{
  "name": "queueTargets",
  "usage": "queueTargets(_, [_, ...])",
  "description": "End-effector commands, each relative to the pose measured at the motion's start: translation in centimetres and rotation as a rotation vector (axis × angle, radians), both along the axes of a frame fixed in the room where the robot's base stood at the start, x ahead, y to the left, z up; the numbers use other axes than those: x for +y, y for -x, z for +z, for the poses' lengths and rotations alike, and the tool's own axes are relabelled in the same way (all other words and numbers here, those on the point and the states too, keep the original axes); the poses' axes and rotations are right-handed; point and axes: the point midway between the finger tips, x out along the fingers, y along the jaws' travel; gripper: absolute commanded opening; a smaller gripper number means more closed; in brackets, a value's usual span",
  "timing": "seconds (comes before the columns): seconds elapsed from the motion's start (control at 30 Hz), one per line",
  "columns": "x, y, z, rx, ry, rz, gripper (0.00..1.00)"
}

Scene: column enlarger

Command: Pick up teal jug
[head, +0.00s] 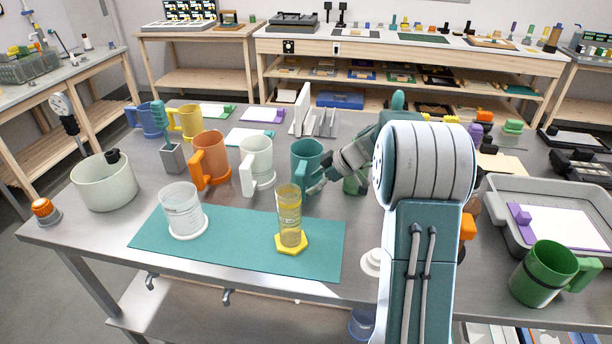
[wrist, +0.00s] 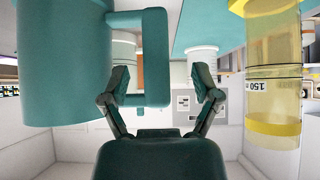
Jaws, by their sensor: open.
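The teal jug (head: 307,153) stands upright on the metal table, right of the white jug, with its handle toward the front. In the wrist view the jug's body (wrist: 62,65) fills the left side. Its squared handle (wrist: 157,55) shows between the two fingers of my gripper (wrist: 163,78). The fingers are apart, one on each side of the handle's outer bar, with visible gaps; how deep the handle sits between them is unclear. In the head view my gripper (head: 322,185) is at the jug's lower right, partly hidden by my arm.
A white jug (head: 257,163) and an orange jug (head: 210,158) stand to the left. A yellow measuring cylinder (head: 289,215) and a clear beaker (head: 182,210) stand on the teal mat (head: 240,255) in front. A green jug (head: 541,273) stands at the right.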

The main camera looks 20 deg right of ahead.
Motion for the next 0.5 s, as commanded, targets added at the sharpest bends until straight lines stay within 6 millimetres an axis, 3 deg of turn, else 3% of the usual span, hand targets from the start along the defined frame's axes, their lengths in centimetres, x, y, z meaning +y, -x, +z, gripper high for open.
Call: queueTargets(0.5, [2.9, -2.5, -4.1, 0.001, 0.001, 0.000, 0.80])
